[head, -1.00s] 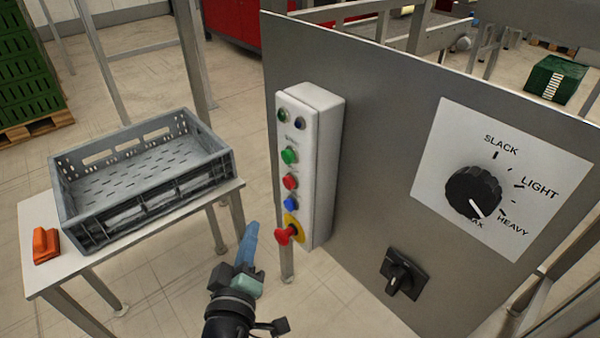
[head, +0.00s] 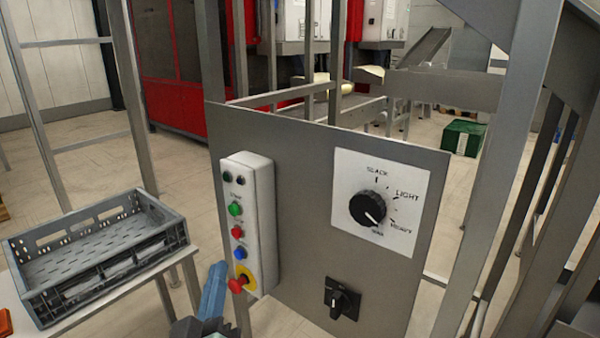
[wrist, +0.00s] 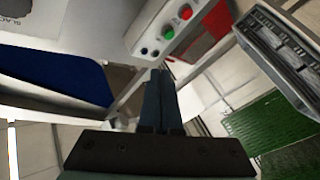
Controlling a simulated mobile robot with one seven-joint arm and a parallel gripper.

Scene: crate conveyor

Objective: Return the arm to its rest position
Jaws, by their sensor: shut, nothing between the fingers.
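My gripper (head: 213,290) shows at the bottom of the head view, its blue fingers together and empty, pointing up. It is in front of the lower end of the white button box (head: 262,225), near the red emergency stop knob (head: 238,284), and I cannot tell the exact gap. In the wrist view the shut fingers (wrist: 157,100) point up toward the button box (wrist: 150,35), with nothing between them. Most of my arm is out of the head view.
A grey panel (head: 300,215) carries the box, a black dial (head: 367,208) pointing near MAX, and a black switch (head: 341,300). A grey crate (head: 100,255) stands on a white table (head: 90,312) at left, with an orange object (head: 5,322) at the edge. Grey frame posts (head: 490,170) stand at right.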

